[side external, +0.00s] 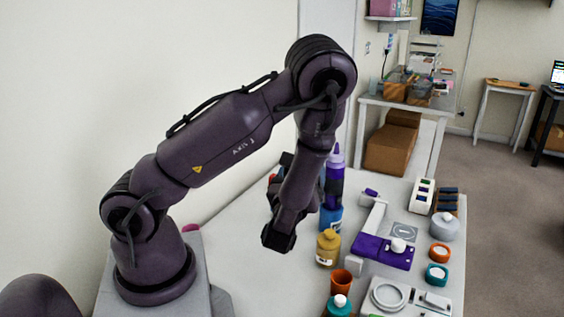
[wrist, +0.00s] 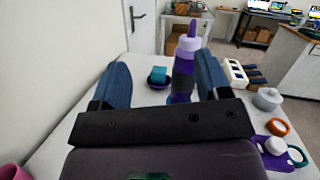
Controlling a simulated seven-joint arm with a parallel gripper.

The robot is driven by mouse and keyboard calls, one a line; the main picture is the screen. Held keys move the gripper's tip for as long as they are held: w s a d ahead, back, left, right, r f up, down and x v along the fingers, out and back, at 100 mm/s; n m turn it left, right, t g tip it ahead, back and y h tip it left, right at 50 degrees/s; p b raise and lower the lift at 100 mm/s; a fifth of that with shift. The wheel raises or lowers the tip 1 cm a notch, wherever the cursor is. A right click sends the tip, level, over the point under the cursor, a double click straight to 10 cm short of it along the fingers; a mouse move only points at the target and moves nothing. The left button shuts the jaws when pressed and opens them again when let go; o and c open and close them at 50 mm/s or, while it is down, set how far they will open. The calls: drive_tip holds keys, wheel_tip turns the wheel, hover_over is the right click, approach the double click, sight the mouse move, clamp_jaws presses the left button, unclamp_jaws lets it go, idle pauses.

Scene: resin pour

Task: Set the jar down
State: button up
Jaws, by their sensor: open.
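My gripper (wrist: 162,65) is open, its two blue fingers apart in the wrist view, with no object visibly clamped. In the side view my arm hides most of the gripper. A purple bottle with a pale nozzle (wrist: 186,66) stands upright beyond the fingers, nearer the right one; its base is hidden. It also shows behind my arm in the side view (side external: 335,178). Several containers could be the jar: a grey lidded one (side external: 445,227) at the right, also in the wrist view (wrist: 267,99), and a mustard one (side external: 327,250) near the middle. None is in my gripper.
A purple fixture with a white knob (side external: 375,251), an orange ring (side external: 439,253), a teal ring (side external: 437,275) and an orange cup (side external: 341,282) crowd the table's right side. A white rack (side external: 421,196) stands further back. The table's left half is mostly clear.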

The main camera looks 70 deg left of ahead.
drive_tip(key=s+r+n+g+h, duration=0.55)
drive_tip(key=s+n+g, duration=0.55)
drive_tip(key=n+g, duration=0.5)
drive_tip(key=d+r+n+t+h, duration=0.6)
drive_tip(key=d+r+t+h, duration=0.2)
drive_tip(key=d, duration=0.7)
drive_tip(key=t+h, duration=0.2)
drive_tip(key=h, duration=0.1)
drive_tip(key=shift+w+r+h, duration=0.2)
drive_tip(key=shift+w+h, duration=0.15)
drive_tip(key=shift+w, duration=0.05)
